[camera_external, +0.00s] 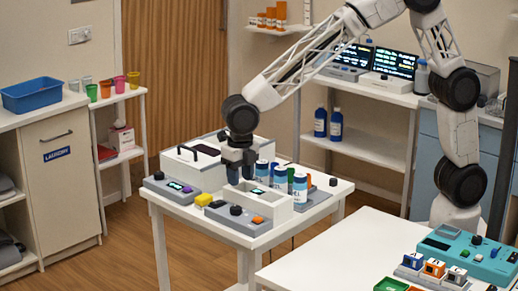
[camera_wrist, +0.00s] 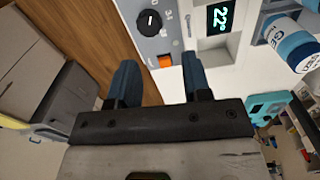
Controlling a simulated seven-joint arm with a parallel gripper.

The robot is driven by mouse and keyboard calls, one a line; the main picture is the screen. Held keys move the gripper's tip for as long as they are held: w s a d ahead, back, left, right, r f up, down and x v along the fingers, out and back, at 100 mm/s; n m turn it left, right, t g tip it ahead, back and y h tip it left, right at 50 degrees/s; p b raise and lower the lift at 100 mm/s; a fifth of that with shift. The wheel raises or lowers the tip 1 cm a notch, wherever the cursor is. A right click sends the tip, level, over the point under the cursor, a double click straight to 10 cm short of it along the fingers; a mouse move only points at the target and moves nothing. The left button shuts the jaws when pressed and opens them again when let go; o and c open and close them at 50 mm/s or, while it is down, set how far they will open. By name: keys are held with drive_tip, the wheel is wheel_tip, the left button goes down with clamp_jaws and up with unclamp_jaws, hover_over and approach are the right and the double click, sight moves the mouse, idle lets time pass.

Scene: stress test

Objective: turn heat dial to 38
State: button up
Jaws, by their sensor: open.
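A black dial (camera_wrist: 149,22) with a white pointer mark sits on a light grey panel with tick marks at the top of the wrist view. It also shows in the external view (camera_external: 236,210), on the grey base at the table's front. Whether it is labelled as heat cannot be read. A small display (camera_wrist: 220,16) beside it shows green digits that look like 22°. My gripper (camera_wrist: 158,78) is open and empty, its two dark blue fingers apart. The external view shows my gripper (camera_external: 240,172) pointing down above the white table, behind and apart from the dial.
An orange button (camera_wrist: 160,62) lies close to the dial. A white-and-blue bottle (camera_wrist: 297,45) stands beside the display housing; several stand there. A long white machine (camera_external: 190,160) stands behind.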

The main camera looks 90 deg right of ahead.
sight(236, 208)
drive_tip(key=shift+w+a+f+n, duration=0.45)
drive_tip(key=shift+w+f+n, duration=0.05)
drive_tip(key=shift+w+f, duration=0.2)
drive_tip(key=shift+f, duration=3.85)
drive_tip(key=c, duration=0.7)
